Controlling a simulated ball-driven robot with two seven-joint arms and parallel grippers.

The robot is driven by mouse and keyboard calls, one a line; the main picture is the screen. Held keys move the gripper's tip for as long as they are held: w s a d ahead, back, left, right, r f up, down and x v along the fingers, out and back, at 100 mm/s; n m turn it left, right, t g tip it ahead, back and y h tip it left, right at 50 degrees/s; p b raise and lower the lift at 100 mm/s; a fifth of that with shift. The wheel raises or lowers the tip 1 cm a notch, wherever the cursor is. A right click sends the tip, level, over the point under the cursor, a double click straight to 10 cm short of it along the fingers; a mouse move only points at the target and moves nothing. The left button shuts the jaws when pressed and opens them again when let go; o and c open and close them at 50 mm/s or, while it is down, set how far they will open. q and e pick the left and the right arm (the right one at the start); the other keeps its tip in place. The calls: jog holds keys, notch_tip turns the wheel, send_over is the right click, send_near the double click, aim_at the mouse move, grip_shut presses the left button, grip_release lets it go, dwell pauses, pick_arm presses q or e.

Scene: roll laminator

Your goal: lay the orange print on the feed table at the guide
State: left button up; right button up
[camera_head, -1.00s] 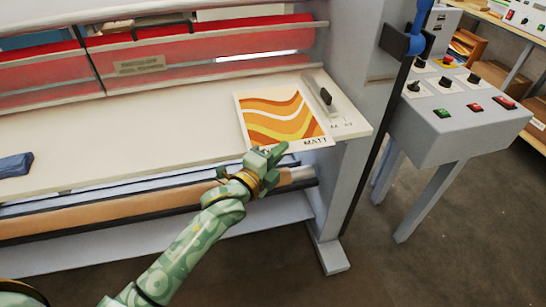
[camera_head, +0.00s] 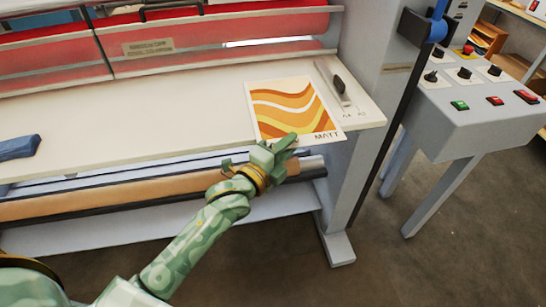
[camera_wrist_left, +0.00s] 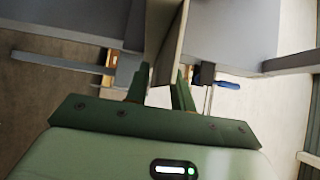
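The orange print (camera_head: 292,105), with wavy orange, yellow and white bands and the word MATT, lies at the right end of the cream feed table (camera_head: 130,125). Its near edge reaches the table's front edge and seems to overhang slightly at the right. The guide (camera_head: 338,85), a pale strip with a dark knob, is just right of the print. My left gripper (camera_head: 279,145) is at the print's near edge. In the left wrist view its fingers (camera_wrist_left: 161,88) stand apart, with a pale edge between and beyond them; contact is unclear. My right gripper is out of view.
Red rollers (camera_head: 220,35) run behind the table. A grey control box (camera_head: 470,105) with knobs and buttons stands at the right. The middle of the table is clear.

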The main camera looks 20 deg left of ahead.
pick_arm(q)
jog(key=p+v, duration=0.1)
jog(key=v, duration=1)
jog(key=s+a+f+n+g+y, duration=0.1)
jog(key=s+a+f+n+g, duration=0.2)
jog(key=f, duration=0.8)
jog(key=s+f+n+g+y, duration=0.2)
jog(key=s+f+n+g, duration=0.15)
jog(key=f, duration=0.85)
jog(key=s+a+f+n+g+y, duration=0.1)
jog(key=s+a+f+n+g, duration=0.2)
jog(key=f, duration=0.8)
jog(key=s+f+n+g, duration=0.3)
jog(key=s+f, duration=0.4)
jog(key=s, duration=0.8)
jog(key=s+f+n+g+y, duration=0.1)
jog(key=s+f+n+g, duration=0.3)
jog(key=s, duration=1.2)
notch_tip(320, 180, down, 4)
jog(key=shift+a+f+n, duration=0.2)
jog(key=shift+a+n, duration=0.1)
jog(key=shift+n, duration=0.35)
jog(key=shift+w, duration=0.1)
